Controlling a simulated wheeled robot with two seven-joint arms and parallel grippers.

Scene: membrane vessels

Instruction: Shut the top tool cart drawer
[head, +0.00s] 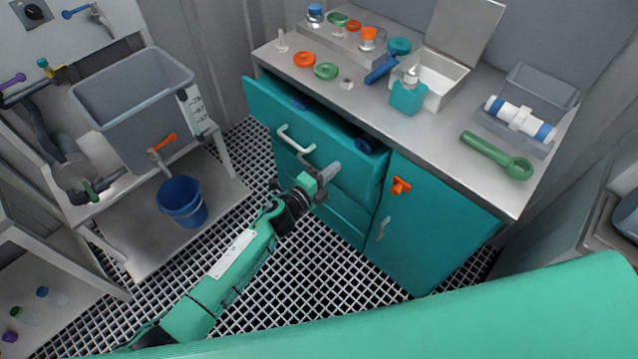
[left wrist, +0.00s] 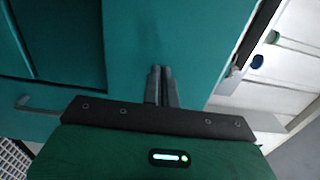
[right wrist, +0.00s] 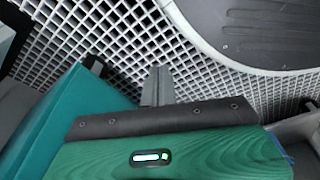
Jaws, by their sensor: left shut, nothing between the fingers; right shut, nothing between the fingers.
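The teal tool cart (head: 440,215) stands under a grey worktop. Its top drawer (head: 340,155) is pulled partly out, with a pale bar handle (head: 296,140) on its front. Blue items show inside the gap below the worktop edge. My left gripper (head: 331,170) is shut and empty, close to the drawer front, right of and below the handle. In the left wrist view its closed fingers (left wrist: 161,72) point at a teal panel; whether they touch it I cannot tell. My right gripper (right wrist: 158,72) is shut and empty above the floor grating, outside the head view.
The cart door (head: 430,220) right of the drawers has an orange knob (head: 400,186). The worktop (head: 450,150) carries bottles, rings, an open box and a green wrench (head: 497,156). A grey tub (head: 135,105) and blue bucket (head: 183,202) stand left. Grating floor lies between.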

